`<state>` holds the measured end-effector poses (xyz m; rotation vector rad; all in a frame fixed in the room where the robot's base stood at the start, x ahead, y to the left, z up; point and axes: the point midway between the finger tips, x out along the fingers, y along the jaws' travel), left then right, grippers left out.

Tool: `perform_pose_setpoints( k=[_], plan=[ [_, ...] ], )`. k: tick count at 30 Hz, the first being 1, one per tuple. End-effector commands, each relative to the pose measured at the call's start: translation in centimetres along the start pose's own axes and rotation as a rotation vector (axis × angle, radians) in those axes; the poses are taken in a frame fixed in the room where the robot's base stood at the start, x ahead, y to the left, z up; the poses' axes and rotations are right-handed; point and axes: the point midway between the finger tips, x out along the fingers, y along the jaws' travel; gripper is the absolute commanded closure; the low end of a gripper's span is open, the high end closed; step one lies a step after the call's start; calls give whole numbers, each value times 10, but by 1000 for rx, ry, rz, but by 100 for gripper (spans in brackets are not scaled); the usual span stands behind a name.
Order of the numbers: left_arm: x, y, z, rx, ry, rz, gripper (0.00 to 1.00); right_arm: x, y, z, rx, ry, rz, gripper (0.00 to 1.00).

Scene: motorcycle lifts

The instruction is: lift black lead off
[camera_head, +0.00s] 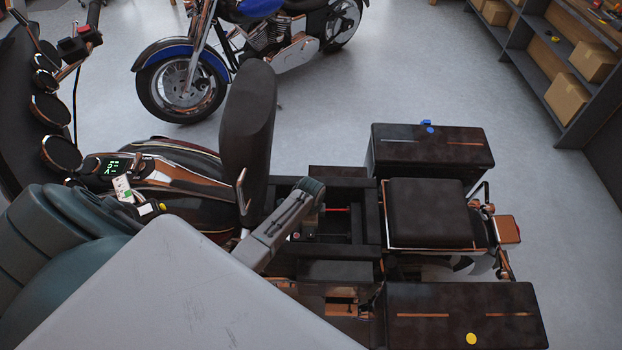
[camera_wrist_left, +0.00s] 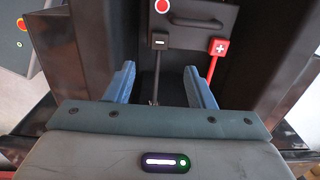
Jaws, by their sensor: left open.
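In the left wrist view, the black lead (camera_wrist_left: 159,42) has a small black clamp with a white minus sign. It sits on the battery (camera_wrist_left: 200,16), and its thin dark cable runs down between my fingers. The red lead (camera_wrist_left: 218,47), marked with a white plus, is just to its right. My left gripper (camera_wrist_left: 160,86) is open, its two blue fingers pointing toward the leads and apart from the black clamp. In the head view, my left gripper (camera_head: 300,206) reaches over the open bay under the raised seat. I cannot make out the black lead there. My right gripper is not in view.
The raised seat (camera_head: 249,115) stands left of the bay. Dark bay walls (camera_wrist_left: 268,62) enclose the battery. Two side cases (camera_head: 430,145) and the passenger seat (camera_head: 425,212) lie to the right. Another motorcycle (camera_head: 180,78) stands behind on open grey floor, with shelves (camera_head: 560,60) at far right.

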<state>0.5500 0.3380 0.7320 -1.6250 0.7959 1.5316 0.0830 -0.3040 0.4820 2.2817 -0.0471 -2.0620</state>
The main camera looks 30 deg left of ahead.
Motion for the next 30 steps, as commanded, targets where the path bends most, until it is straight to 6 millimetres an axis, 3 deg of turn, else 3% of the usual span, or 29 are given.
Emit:
perform_pose_setpoints(
  k=[5,21,30],
  plan=[
    [14,-1,0,6,-1,5,51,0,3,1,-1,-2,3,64],
    [91,-1,0,4,-1,3,51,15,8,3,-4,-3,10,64],
    [107,0,0,4,-1,3,51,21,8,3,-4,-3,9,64]
  ],
)
